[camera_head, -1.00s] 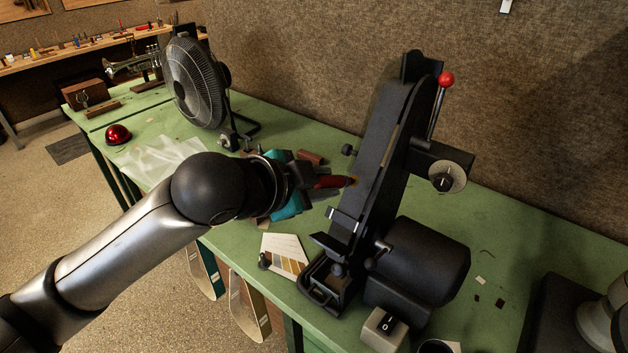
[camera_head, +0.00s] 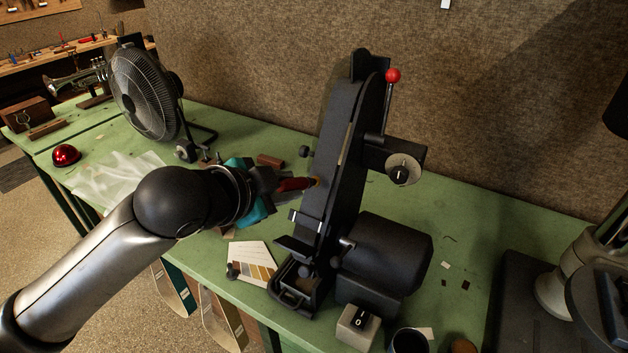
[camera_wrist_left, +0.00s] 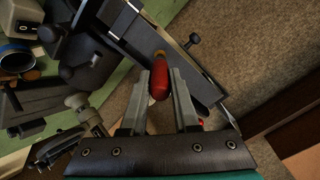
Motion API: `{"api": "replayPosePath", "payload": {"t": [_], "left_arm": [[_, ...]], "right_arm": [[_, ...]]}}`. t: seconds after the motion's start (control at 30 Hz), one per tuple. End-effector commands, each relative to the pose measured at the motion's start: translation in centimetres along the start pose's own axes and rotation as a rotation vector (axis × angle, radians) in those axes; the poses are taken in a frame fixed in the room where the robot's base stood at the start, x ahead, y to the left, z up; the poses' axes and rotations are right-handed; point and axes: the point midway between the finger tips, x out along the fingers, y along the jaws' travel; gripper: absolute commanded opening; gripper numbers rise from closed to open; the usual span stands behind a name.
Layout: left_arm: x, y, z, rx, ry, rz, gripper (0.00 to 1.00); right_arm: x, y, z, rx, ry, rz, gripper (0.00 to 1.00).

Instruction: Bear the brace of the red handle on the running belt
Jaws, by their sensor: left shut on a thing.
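My left gripper (camera_head: 283,184) is shut on the red handle (camera_head: 297,184), to the left of the black belt grinder (camera_head: 360,130). The red handle also shows between the two fingers in the left wrist view (camera_wrist_left: 160,82). Its small brass-coloured end (camera_wrist_left: 158,54) points at the belt (camera_wrist_left: 150,35). In the head view this end is at the belt's left face and seems to meet it; exact contact is hard to tell. Whether the belt runs cannot be seen. My right gripper is not in view.
A grey switch box (camera_head: 358,328) stands at the grinder's foot. A fan (camera_head: 146,93) stands at the left, with a red dome (camera_head: 66,155) farther left. A sanding-grit card (camera_head: 250,262) lies before the grinder. The green bench (camera_head: 455,220) is mostly clear to the right.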

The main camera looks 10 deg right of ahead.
Motion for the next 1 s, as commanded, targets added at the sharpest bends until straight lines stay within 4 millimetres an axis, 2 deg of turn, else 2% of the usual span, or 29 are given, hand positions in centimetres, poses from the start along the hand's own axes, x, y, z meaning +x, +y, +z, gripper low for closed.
{"api": "replayPosePath", "payload": {"t": [1.0], "left_arm": [[1.5,0.0,-0.1,0.001,0.002,-0.001,0.00]], "right_arm": [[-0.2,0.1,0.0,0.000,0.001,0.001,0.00]]}}
